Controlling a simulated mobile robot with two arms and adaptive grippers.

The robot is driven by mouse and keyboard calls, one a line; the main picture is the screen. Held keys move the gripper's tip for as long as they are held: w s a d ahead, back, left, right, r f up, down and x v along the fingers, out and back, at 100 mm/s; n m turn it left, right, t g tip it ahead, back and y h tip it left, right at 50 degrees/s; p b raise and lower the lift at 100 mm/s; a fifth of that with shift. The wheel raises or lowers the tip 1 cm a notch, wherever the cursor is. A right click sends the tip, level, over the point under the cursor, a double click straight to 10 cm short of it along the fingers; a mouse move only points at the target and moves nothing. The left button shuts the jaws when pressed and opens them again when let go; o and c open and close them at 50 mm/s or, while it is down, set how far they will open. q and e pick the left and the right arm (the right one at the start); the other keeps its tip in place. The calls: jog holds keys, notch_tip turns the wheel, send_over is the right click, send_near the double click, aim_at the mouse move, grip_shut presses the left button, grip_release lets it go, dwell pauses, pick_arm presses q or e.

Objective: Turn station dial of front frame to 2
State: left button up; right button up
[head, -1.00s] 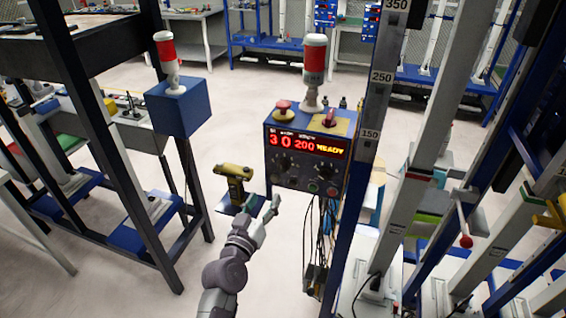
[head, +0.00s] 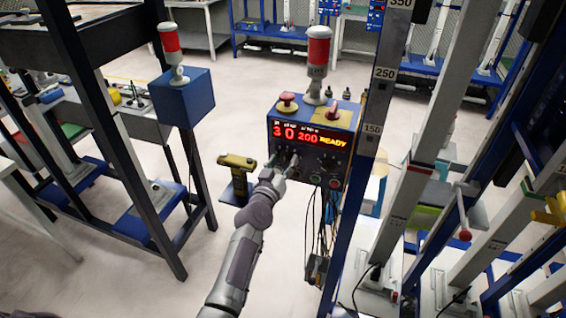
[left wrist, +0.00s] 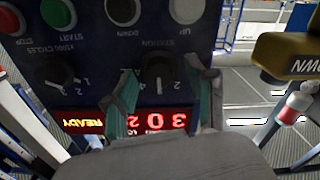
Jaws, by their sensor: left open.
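The blue control box (head: 352,115) of the front frame has a lit red display (head: 306,136) reading 3, 0, 200 and READY. Its station dial (left wrist: 160,74) is a black knob, seen upside down in the left wrist view, with numbers around it. I cannot tell which number it points to. My left gripper (head: 284,160) is at the box's face, open, and mostly hides this dial in the head view. In the left wrist view its greenish fingers (left wrist: 162,84) stand on either side of the dial. I cannot tell whether they touch it. My right gripper is not in view.
A second dial (left wrist: 58,76) and several push buttons share the panel. A red mushroom button (head: 287,102) and a red-and-white lamp (head: 318,60) top the box. A yellow-and-black tool (head: 237,165) is left of my arm. Cables hang below, and a blue post (head: 352,205) stands right.

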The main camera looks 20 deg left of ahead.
pick_arm(q)
jog(key=c, duration=0.4)
grip_shut()
jog(key=shift+n, duration=0.9)
jog(key=n, duration=0.5)
jog(key=shift+n, duration=0.6)
